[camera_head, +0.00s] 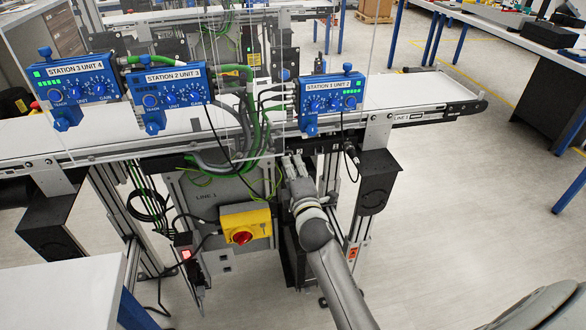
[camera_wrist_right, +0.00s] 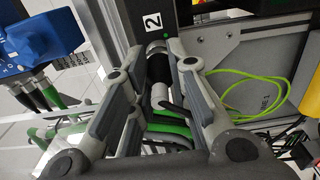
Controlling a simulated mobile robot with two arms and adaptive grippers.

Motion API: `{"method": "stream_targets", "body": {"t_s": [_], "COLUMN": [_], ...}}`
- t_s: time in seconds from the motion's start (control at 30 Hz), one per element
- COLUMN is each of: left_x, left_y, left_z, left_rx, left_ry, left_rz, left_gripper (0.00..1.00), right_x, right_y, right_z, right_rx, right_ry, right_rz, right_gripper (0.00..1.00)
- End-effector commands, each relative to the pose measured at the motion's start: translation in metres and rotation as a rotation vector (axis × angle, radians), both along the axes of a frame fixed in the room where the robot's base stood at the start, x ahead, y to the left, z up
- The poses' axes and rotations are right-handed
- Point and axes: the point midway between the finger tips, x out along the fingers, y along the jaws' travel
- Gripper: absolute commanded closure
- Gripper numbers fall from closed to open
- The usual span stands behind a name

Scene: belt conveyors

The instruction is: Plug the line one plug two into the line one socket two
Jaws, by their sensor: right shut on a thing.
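My right gripper (camera_head: 293,163) reaches up under the line 1 conveyor, beside the grey cabinet. In the right wrist view its fingers (camera_wrist_right: 157,80) are closed around a black cylindrical plug (camera_wrist_right: 159,68) with a pale lower part. The plug's upper end meets a metal collar at a black panel (camera_wrist_right: 170,18) with a white label "2" and a small green light. I cannot tell whether the plug is fully seated. A green cable (camera_wrist_right: 170,128) shows below the plug, between the fingers. The fingers hide the plug and socket in the head view. My left gripper is not in view.
Blue station units (camera_head: 180,93) hang along the conveyor (camera_head: 400,92). Green and black cables hang around the gripper. A grey cabinet (camera_head: 205,190) with a yellow and red switch (camera_head: 245,229) stands left of my right arm. The floor to the right is clear.

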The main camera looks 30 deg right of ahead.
Motion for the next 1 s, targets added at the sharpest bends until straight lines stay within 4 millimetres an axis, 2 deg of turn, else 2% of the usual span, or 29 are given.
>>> {"method": "stream_targets", "body": {"t_s": [0.47,0.5,0.7,1.0], "left_x": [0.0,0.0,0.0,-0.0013], "left_y": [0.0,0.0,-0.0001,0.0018], "left_z": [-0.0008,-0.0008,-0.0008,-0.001], "left_rx": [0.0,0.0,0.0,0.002], "left_ry": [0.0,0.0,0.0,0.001], "left_rz": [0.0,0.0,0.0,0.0], "left_gripper": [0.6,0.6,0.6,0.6], "right_x": [0.0052,0.0052,0.0051,0.0042], "right_y": [-0.0012,-0.0012,-0.0011,-0.0009], "right_z": [0.0006,0.0006,0.0004,-0.0002], "right_rx": [0.0,0.0,0.0,0.0], "right_ry": [-0.001,-0.001,-0.001,0.0], "right_rz": [0.0,0.0,0.0,0.0], "right_gripper": [1.0,0.81,0.57,0.57]}}
